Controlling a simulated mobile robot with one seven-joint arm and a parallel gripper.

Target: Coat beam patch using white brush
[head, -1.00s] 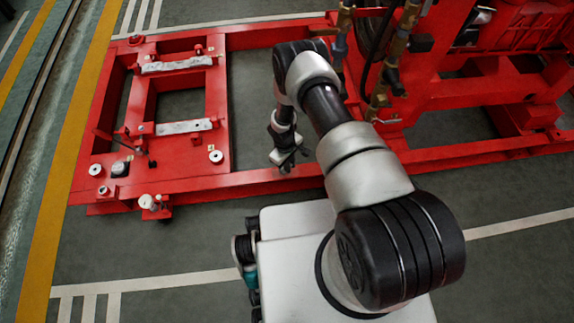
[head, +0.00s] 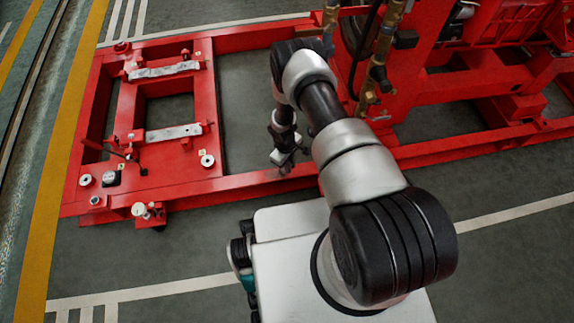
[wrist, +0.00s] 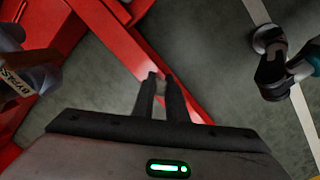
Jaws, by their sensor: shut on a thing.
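My gripper (head: 284,166) hangs over the near red beam (head: 245,184) of the skid in the head view, at the end of my bent arm. In the wrist view its two dark fingers (wrist: 160,84) are close together, with a thin pale thing between them, which I take to be the white brush (wrist: 160,88). Most of the brush is hidden or too small to make out. The red beam (wrist: 130,50) runs slantwise behind the fingertips in the wrist view. I cannot tell whether the brush touches it. I cannot make out a distinct patch on the beam.
The red skid frame (head: 211,110) with pale mounting bars (head: 172,133) lies to the left. Brass fittings and pipes (head: 375,75) stand behind my arm, close to its right. A tag reading BYPASS (wrist: 14,80) is at the wrist view's left. Grey floor (head: 480,240) is clear at the front right.

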